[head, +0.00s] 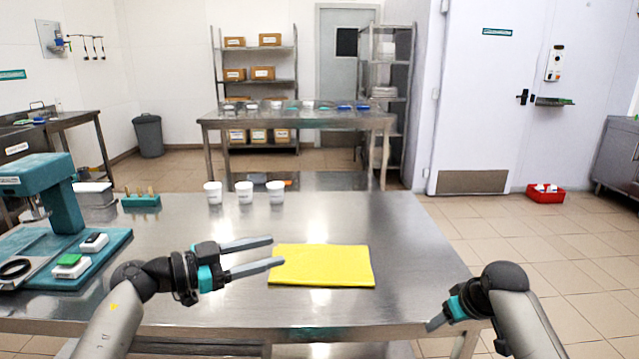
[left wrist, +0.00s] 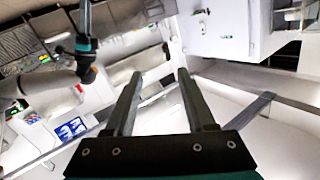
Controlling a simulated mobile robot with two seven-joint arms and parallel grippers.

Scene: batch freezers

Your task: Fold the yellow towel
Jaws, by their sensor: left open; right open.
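The yellow towel (head: 322,266) lies flat on the steel table as a neat rectangle, near the front edge. My left gripper (head: 277,252) is open and empty, with its fingers pointing right at the towel's left edge. I cannot tell from the head view how far above the table it is. In the left wrist view its two fingers (left wrist: 163,98) are apart with nothing between them. My right gripper (head: 432,326) is at the table's front right corner, apart from the towel; its fingers show only in part.
The steel table (head: 400,235) is clear right of and behind the towel. Three white cups (head: 245,192) stand at its back. A teal machine (head: 45,190) and a teal board (head: 85,262) with small items occupy the left side. A teal block (head: 141,201) stands near the cups.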

